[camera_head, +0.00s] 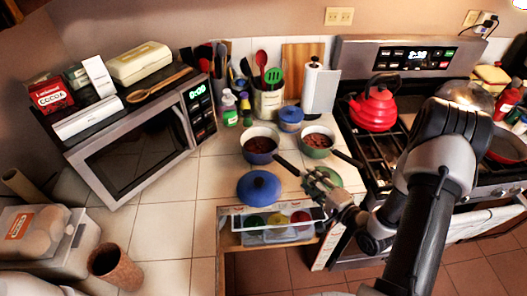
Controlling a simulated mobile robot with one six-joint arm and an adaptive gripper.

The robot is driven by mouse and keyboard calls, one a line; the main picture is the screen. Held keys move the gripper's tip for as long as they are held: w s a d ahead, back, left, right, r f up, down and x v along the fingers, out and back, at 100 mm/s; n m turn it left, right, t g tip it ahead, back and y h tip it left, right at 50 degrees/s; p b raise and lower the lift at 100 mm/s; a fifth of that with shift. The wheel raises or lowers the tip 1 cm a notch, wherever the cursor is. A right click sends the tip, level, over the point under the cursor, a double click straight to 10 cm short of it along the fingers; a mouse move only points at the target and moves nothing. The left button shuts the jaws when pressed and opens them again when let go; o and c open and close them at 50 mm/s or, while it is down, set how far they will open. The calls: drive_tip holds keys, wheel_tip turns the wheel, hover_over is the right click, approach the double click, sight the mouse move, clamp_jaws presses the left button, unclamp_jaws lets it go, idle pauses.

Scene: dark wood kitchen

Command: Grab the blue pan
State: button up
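The blue pan (259,150) stands on the tiled counter with brown food in it. Its dark handle (287,166) points to the lower right, towards my gripper. My gripper (310,181) is just below and right of that handle, apart from the pan's body. Its fingers look spread, with nothing seen between them. A green pan (318,151) with similar food stands right of the blue pan. A blue lid (258,188) lies in front of the blue pan. A green lid (332,177) lies behind my gripper and is partly hidden by it.
An open drawer (230,243) with coloured bowls juts out below the counter edge. The stove with a red kettle (373,108) is at right. A microwave (140,150) stands at left. A utensil holder (268,101) and a blue jar (290,120) stand behind the pans.

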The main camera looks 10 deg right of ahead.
sight(286, 161)
drive_tip(key=b+x, duration=0.1)
drive_tip(key=x, duration=0.7)
drive_tip(key=shift+w+a, duration=0.1)
drive_tip(key=shift+w, duration=0.05)
drive_tip(key=x, duration=0.2)
drive_tip(key=f+b+x, duration=0.1)
drive_tip(key=x, duration=0.1)
drive_tip(key=shift+w+a, duration=0.15)
drive_tip(key=shift+w, duration=0.25)
drive_tip(key=shift+c, duration=0.6)
clamp_jaws()
